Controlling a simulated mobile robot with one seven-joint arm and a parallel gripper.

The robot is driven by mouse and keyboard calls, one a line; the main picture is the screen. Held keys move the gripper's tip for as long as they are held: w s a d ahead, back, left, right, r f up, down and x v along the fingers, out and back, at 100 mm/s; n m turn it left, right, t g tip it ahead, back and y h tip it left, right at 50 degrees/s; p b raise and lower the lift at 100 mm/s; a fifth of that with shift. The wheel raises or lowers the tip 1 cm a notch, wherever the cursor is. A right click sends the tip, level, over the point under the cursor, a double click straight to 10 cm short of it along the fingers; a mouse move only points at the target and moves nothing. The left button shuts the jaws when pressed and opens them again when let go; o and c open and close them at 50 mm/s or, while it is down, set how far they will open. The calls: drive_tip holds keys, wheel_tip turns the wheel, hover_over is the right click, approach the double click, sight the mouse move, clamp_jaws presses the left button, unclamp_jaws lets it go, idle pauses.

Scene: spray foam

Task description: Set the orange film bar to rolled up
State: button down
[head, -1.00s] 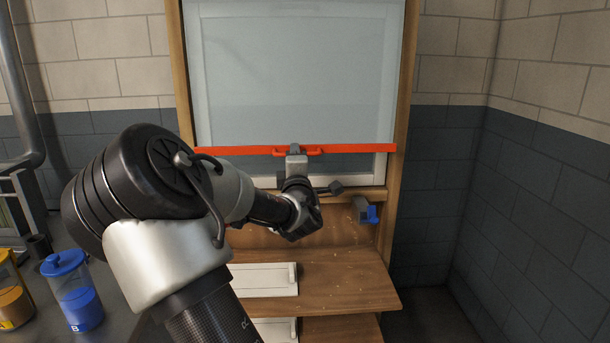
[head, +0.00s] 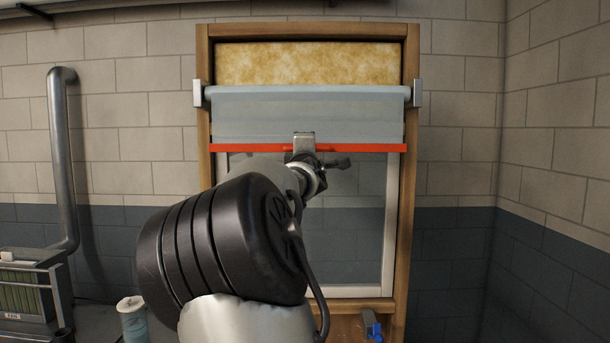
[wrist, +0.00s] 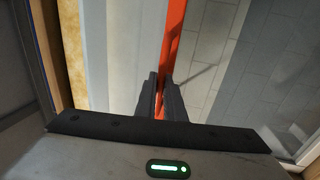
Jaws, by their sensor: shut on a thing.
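The orange film bar (head: 365,148) runs level across the window frame, at the lower edge of a translucent film (head: 260,115). The film hangs only a short way below its roller (head: 310,93). My gripper (head: 303,149) is at the middle of the bar and shut on it. In the wrist view, the two dark fingers (wrist: 159,97) close on the orange bar (wrist: 172,50). The bar's handle is hidden behind my gripper in the head view.
The wooden window frame (head: 407,200) surrounds bare glass (head: 350,230) below the bar. Yellow insulation (head: 310,64) fills the top opening above the roller. A blue-handled thing (head: 371,325) is at the lower right. A metal pipe (head: 60,150) stands at the left wall.

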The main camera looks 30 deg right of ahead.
wheel_tip(320, 180, up, 11)
drive_tip(key=p, duration=0.4)
drive_tip(key=shift+s+r, duration=0.1)
drive_tip(key=shift+r, duration=0.05)
drive_tip(key=c, duration=1.9)
unclamp_jaws()
drive_tip(key=shift+c, duration=0.2)
drive_tip(key=shift+o, duration=0.5)
drive_tip(key=shift+f, duration=0.3)
drive_tip(key=b+v, duration=1.7)
drive_tip(key=b, duration=0.3)
drive_tip(key=shift+r, duration=0.15)
drive_tip(key=shift+s, duration=0.15)
